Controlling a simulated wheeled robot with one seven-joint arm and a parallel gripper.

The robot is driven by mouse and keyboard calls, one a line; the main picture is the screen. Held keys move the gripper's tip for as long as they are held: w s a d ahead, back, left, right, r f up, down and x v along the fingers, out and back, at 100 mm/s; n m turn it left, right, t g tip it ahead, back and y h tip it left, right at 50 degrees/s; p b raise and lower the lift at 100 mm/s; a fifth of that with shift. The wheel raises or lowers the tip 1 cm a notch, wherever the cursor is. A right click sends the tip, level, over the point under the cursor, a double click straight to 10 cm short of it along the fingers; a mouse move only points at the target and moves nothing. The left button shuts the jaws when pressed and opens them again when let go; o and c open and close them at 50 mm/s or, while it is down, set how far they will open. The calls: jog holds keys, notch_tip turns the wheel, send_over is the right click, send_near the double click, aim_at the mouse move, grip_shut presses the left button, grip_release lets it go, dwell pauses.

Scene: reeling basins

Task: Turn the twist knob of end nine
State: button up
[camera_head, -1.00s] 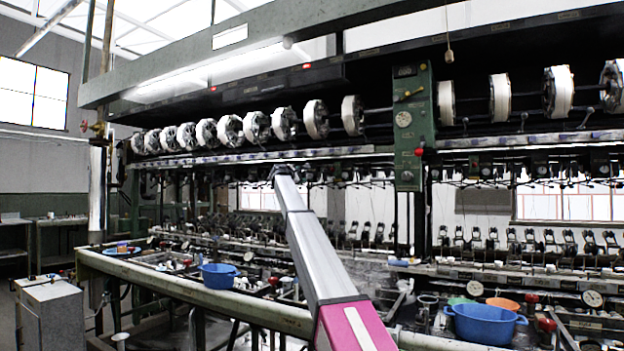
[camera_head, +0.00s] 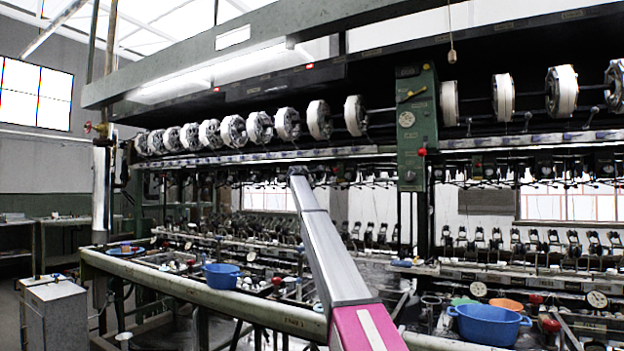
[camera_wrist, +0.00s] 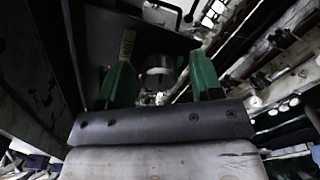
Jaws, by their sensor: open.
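My gripper (camera_wrist: 160,62) shows in the wrist view with two green fingers spread apart. A pale grey, round, cylindrical part (camera_wrist: 159,77) shows between the fingers and beyond them; it may be the twist knob, but the picture is too dark to be sure. I cannot tell whether the fingers touch it. A small pale label (camera_wrist: 127,43) stands beside the left finger. In the head view my arm reaches up to the rail under the row of reels, left of the green control post (camera_head: 416,130); the fingers and any knob there are too small to make out.
White reels (camera_head: 318,120) line the machine above my arm's end. A blue basin (camera_head: 221,276) and a larger blue basin (camera_head: 488,324) sit on the bench. A long front rail (camera_head: 200,295) crosses under my arm. Dark panels and beams crowd the wrist view.

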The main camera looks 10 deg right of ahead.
jog(key=c, duration=0.9)
jog(key=shift+m, duration=0.4)
jog(key=m, duration=0.4)
jog(key=shift+m, duration=0.3)
jog(key=m, duration=0.5)
jog(key=shift+m, duration=0.3)
jog(key=m, duration=0.5)
jog(key=shift+m, duration=2.7)
